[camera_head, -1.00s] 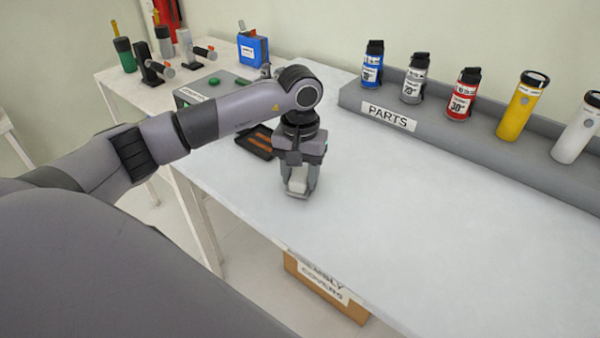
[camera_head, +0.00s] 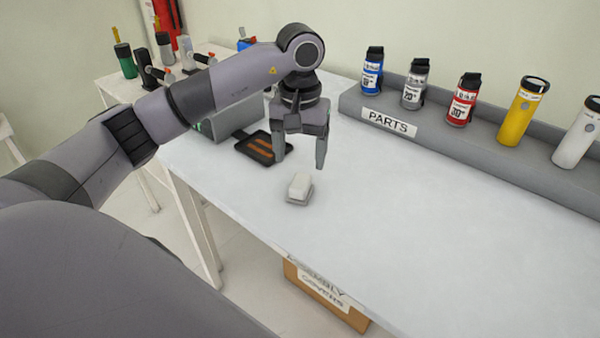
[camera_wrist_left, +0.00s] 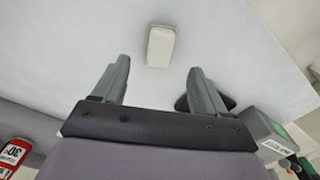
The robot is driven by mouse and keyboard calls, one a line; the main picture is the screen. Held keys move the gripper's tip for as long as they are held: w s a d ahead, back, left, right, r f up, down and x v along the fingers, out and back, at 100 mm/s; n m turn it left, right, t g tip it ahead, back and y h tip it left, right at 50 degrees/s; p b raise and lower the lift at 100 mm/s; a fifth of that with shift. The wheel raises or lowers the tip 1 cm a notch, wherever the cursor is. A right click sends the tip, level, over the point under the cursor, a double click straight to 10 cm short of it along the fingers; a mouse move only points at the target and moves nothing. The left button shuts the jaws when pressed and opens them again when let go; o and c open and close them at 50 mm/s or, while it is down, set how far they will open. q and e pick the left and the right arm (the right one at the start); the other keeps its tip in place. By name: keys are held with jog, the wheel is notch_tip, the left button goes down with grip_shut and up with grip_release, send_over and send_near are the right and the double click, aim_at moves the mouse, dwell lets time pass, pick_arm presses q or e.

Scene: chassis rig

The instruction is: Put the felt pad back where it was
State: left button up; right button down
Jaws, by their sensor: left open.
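The felt pad appears to be the small pale block with a greyer lower layer (camera_head: 299,187) lying on the white table near its front edge. It also shows in the left wrist view (camera_wrist_left: 160,47), beyond the fingertips. My left gripper (camera_head: 300,163) is open and empty, pointing down above and a little behind the pad, not touching it. In the left wrist view my open fingers (camera_wrist_left: 159,70) stand to either side of the pad's line. My right gripper is not in view.
A black tray with orange-brown strips (camera_head: 250,149) lies left of the gripper, beside a grey box (camera_head: 225,125). A grey PARTS rack (camera_head: 425,130) with several canisters runs along the back. The white table (camera_head: 430,240) is clear to the right.

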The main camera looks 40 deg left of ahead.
aim_at(300, 180)
pick_arm(q)
notch_tip(300, 180, up, 5)
jog(key=shift+f, duration=0.1)
dwell(0.7)
